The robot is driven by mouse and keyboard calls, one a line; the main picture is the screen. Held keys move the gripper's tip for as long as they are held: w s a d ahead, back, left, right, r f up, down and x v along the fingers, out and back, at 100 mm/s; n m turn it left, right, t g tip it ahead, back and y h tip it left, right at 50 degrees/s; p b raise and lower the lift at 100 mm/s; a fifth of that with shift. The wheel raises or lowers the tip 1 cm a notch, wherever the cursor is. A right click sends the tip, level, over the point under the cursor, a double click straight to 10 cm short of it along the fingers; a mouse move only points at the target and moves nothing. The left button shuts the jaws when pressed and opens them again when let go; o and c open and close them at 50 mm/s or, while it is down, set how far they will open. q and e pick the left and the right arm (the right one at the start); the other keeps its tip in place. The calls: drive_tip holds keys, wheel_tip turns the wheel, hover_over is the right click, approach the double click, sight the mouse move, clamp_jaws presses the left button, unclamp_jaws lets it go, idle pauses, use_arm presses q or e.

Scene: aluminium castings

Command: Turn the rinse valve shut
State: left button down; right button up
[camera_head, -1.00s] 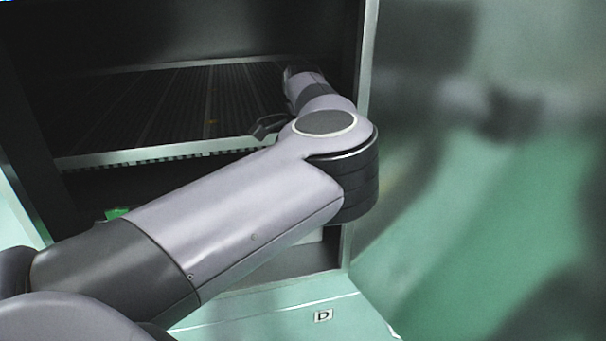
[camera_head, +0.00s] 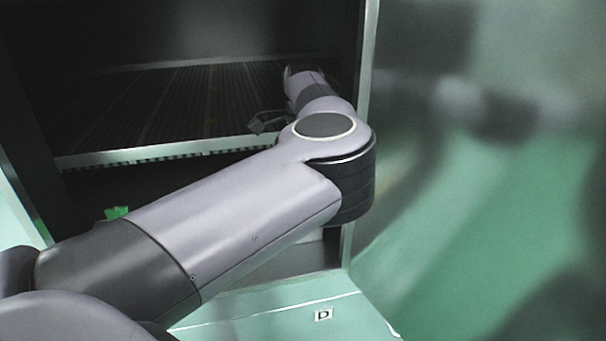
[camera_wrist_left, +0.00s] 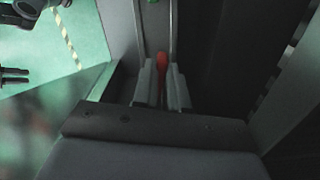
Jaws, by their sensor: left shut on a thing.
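In the left wrist view my left gripper (camera_wrist_left: 162,92) has its two pale fingers on either side of a slim red part (camera_wrist_left: 162,66), which I take for the rinse valve's handle. The fingers are shut on it. Its far end shows just beyond the fingertips, and the rest of the valve cannot be made out. In the head view my left arm reaches into a dark cabinet, and the gripper and valve cannot be made out there. A dark two-pronged shape at the left edge of the left wrist view may be my right gripper (camera_wrist_left: 15,75); its state is unclear.
The cabinet holds a slatted rack (camera_head: 170,105) with a pale front rail. A glossy panel (camera_head: 490,200) stands close on the right of the opening. Yellow-striped floor tape (camera_wrist_left: 67,40) shows in the left wrist view.

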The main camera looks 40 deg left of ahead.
use_arm(q)
drive_tip(key=m, duration=0.4)
drive_tip(key=shift+w+a+m, duration=0.1)
drive_tip(key=shift+w+m, duration=0.1)
drive_tip(key=shift+m, duration=0.1)
drive_tip(key=m, duration=0.3)
drive_tip(key=shift+w+m, duration=0.2)
drive_tip(key=shift+m, duration=0.1)
drive_tip(key=m, duration=0.3)
drive_tip(key=shift+w+m, duration=0.15)
drive_tip(key=shift+m, duration=0.15)
drive_tip(key=shift+w+m, duration=0.15)
drive_tip(key=shift+m, duration=1.55)
drive_tip(key=c, duration=1.2)
unclamp_jaws()
drive_tip(key=shift+o, duration=0.2)
wheel_tip(320, 180, up, 7)
drive_tip(key=shift+r+b, duration=0.15)
drive_tip(key=shift+b, duration=0.25)
